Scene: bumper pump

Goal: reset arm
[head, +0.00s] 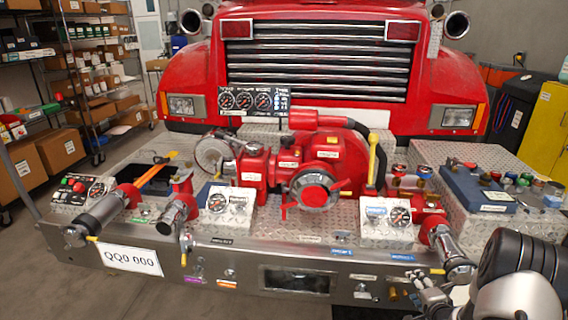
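My arm (515,285) shows at the lower right corner as black and light grey rounded links, in front of the bumper's right end. A small silver and dark part at its left side, low in the picture, looks like my gripper (428,298). It is partly cut off by the bottom edge and overlaps the bumper's front face. I cannot make out its fingers or whether it holds anything.
A red fire truck (320,70) carries a metal bumper deck (270,228) with a red pump (318,178), gauge boxes and hose outlets. A blue case (478,190) sits at right. Shelves (85,75) with boxes stand at left. Open floor (60,285) shows at lower left.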

